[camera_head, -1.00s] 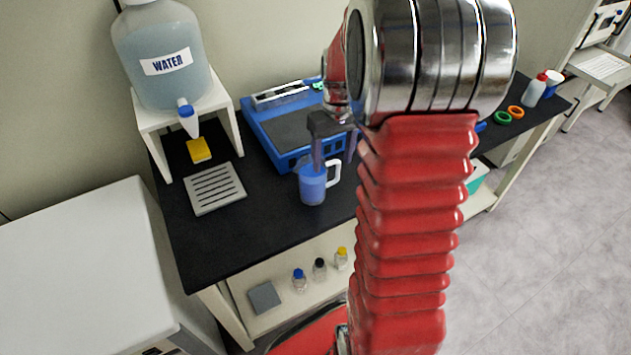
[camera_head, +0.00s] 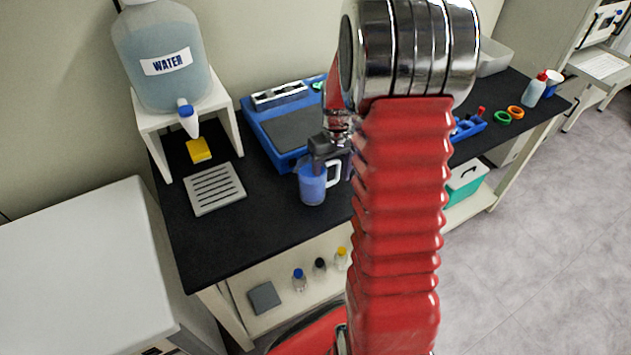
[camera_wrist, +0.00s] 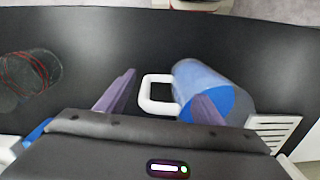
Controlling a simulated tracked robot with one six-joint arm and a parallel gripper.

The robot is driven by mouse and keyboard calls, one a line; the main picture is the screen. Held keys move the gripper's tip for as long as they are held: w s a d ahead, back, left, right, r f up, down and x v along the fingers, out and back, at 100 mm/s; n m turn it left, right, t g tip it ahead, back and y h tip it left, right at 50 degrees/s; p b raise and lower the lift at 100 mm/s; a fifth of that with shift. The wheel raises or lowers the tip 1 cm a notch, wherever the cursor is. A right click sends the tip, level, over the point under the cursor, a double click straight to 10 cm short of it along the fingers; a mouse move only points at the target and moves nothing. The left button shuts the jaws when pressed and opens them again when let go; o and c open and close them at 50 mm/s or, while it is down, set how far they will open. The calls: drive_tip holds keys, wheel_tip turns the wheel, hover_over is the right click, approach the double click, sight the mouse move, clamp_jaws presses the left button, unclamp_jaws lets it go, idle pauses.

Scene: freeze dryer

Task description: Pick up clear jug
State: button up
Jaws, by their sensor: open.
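The clear jug (camera_head: 312,187) with blue contents stands upright on the black bench, its white handle (camera_head: 334,173) facing right. In the wrist view the jug (camera_wrist: 207,78) lies right of centre, with its handle (camera_wrist: 146,94) toward the left. My gripper (camera_wrist: 165,88) is open. In the wrist view the handle lies between the two fingers, and the right finger overlaps the jug's body. In the head view my gripper (camera_head: 336,165) is just above and around the handle side, partly hidden by my arm. I cannot tell whether a finger touches the jug.
A blue device (camera_head: 283,120) stands behind the jug. A water tank (camera_head: 165,85) on a white stand and a white slotted tray (camera_head: 214,188) are to the left. Green and orange rings (camera_head: 509,114) lie at the right. In the wrist view, a dark round object (camera_wrist: 30,78) is at left.

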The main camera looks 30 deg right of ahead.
drive_tip(key=shift+f, duration=0.8)
drive_tip(key=shift+c, duration=0.4)
clamp_jaws()
